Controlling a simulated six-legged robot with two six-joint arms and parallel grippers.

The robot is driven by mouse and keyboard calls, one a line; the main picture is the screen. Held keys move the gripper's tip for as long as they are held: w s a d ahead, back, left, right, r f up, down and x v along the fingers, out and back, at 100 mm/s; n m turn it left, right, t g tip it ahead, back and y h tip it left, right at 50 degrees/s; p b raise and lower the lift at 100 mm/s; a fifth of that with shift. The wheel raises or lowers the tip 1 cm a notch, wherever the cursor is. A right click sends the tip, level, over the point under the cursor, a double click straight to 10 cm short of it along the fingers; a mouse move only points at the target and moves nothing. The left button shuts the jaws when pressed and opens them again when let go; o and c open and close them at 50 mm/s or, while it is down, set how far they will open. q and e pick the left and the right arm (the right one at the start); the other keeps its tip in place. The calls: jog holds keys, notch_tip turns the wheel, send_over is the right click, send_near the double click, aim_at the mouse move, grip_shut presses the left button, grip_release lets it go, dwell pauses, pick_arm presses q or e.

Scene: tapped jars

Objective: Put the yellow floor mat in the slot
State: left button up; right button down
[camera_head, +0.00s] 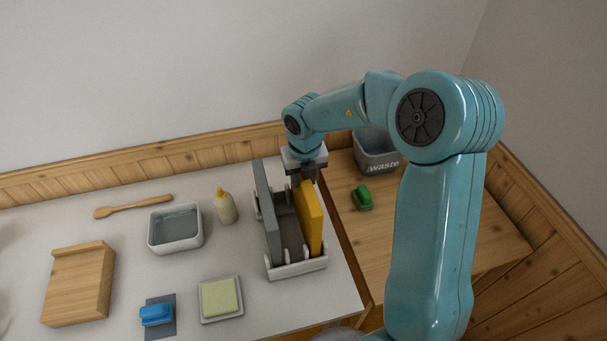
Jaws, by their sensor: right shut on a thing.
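The yellow floor mat (309,222) is a flat upright slab in the right part of a slotted rack (297,268) with white end rails and a dark base. A grey slab (267,212) stands upright in the rack's left part, with a gap between the two. My right gripper (303,180) reaches down from above at the rack's far end and is shut on the far end of the yellow mat. Its fingertips are partly hidden. I cannot tell whether the mat's lower edge rests fully on the rack base. My left gripper is not in view.
Left of the rack are a yellow bottle (225,206), a grey basin (175,229), a tray with a green pad (220,298), a blue brush (157,315), a wooden board (78,284) and a wooden spoon (133,206). Right are a green brush (362,197) and a waste bin (376,154).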

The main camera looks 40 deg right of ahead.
jog(key=shift+f, duration=0.75)
jog(key=c, duration=0.7)
grip_release()
jog(key=r, duration=0.5)
jog(key=s+r, duration=0.1)
jog(key=r, duration=0.5)
jog(key=a+r, duration=0.1)
jog(key=r, duration=0.4)
jog(key=shift+s+a+r+b, duration=0.1)
jog(key=shift+s+r+b, duration=0.05)
jog(key=shift+s+b, duration=0.25)
